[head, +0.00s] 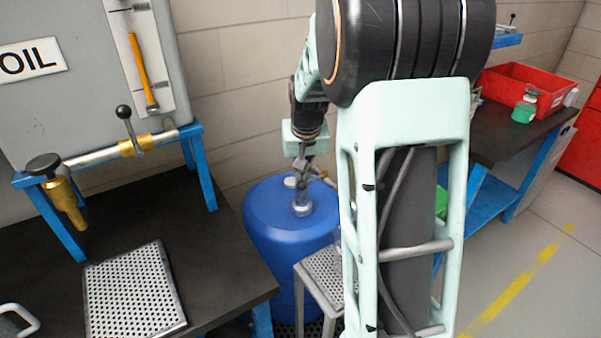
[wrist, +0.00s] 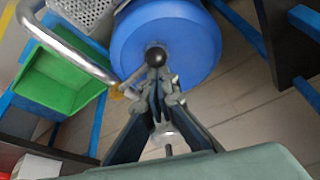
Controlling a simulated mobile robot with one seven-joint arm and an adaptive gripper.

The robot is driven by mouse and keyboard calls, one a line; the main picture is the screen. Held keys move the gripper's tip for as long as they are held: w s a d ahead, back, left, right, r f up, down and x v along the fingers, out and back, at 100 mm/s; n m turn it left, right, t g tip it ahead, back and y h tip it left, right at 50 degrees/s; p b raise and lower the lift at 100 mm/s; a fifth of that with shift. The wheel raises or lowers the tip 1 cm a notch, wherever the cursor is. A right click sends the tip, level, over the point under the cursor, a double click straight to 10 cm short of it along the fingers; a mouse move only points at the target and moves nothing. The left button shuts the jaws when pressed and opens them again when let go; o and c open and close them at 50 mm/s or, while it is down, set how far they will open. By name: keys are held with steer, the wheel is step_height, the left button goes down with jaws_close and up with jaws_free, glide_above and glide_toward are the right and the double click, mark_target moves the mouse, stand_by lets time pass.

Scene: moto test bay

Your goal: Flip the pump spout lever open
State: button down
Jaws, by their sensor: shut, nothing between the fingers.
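A blue drum (head: 275,215) stands in the middle of the head view, with a metal pump fitting (head: 302,208) on its top. In the wrist view, a bent grey metal tube (wrist: 75,50), which looks like the pump spout, runs from upper left toward my fingers. A black ball knob (wrist: 157,56), apparently the lever's end, shows just beyond the fingertips against the blue drum top. My gripper (wrist: 159,88) is shut and empty, very close to the knob; I cannot tell if they touch. My gripper (head: 301,165) is above the drum.
A perforated metal stand (head: 322,272) is beside the drum. A dark bench (head: 225,255) with an oil tank (head: 75,95) and brass valve (head: 133,146) fills the left. A green bin (wrist: 65,75) lies left in the wrist view. A red crate (head: 500,85) is on the right bench.

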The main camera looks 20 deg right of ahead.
steer(key=s+d+n+g+y+b, duration=0.2)
steer(key=s+d+n+y+b, duration=0.2)
steer(key=n, duration=1.1)
steer(key=s+d, duration=0.2)
steer(key=d, duration=0.1)
steer(key=shift+b, duration=0.4)
steer(key=shift+s+d, duration=0.1)
steer(key=shift+d, duration=0.05)
steer(key=p, duration=0.2)
glide_toward(320, 176)
steer(key=s+a+r, duration=0.1)
steer(key=s+r, duration=0.2)
steer(key=s, duration=0.1)
steer(key=shift+s+a+r, duration=0.1)
steer(key=shift+s+r, duration=0.1)
steer(key=shift+s, duration=0.05)
